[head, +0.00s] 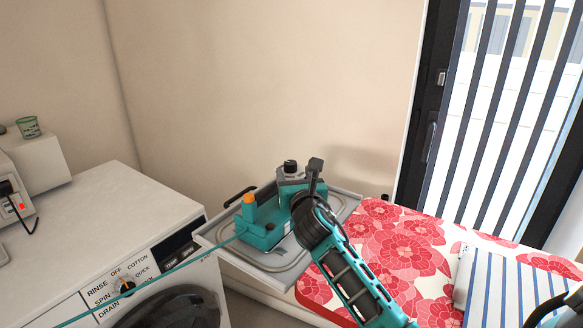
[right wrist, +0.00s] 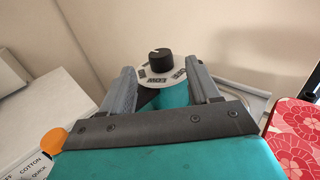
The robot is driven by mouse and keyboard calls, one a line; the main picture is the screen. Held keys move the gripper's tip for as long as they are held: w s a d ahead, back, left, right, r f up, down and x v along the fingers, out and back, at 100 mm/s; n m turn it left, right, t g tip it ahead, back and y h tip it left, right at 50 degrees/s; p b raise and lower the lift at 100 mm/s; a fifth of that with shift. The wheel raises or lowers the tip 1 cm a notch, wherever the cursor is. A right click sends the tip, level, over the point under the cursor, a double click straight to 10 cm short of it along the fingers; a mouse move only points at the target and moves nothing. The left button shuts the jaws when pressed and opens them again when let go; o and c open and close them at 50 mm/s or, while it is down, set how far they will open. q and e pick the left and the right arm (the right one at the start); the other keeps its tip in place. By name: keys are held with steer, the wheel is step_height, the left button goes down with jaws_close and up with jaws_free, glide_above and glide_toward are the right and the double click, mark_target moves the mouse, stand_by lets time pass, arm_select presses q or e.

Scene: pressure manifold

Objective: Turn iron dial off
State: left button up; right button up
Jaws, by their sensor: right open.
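The iron dial is a black round knob (right wrist: 161,60) on a pale plate with dark labels, in the right wrist view. A small white mark shows on its top; its setting is hard to tell. In the head view the dial (head: 290,166) stands atop the teal iron unit (head: 262,228), which has an orange button and sits on a grey tray (head: 283,277). My right gripper (right wrist: 162,78) is open, its two grey fingers spread on either side of the view just short of the dial, apparently not touching it. It also shows in the head view (head: 293,181). My left gripper is not in view.
A floral ironing board (head: 400,250) with striped cloth (head: 505,290) lies at the right. A white washing machine (head: 100,215) with its own dial (head: 126,284) stands at the left. A teal hose (head: 150,282) crosses in front of it. A wall is behind the tray.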

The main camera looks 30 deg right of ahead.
mark_target(292, 166)
steer(key=shift+x, duration=2.55)
steer(key=c, duration=1)
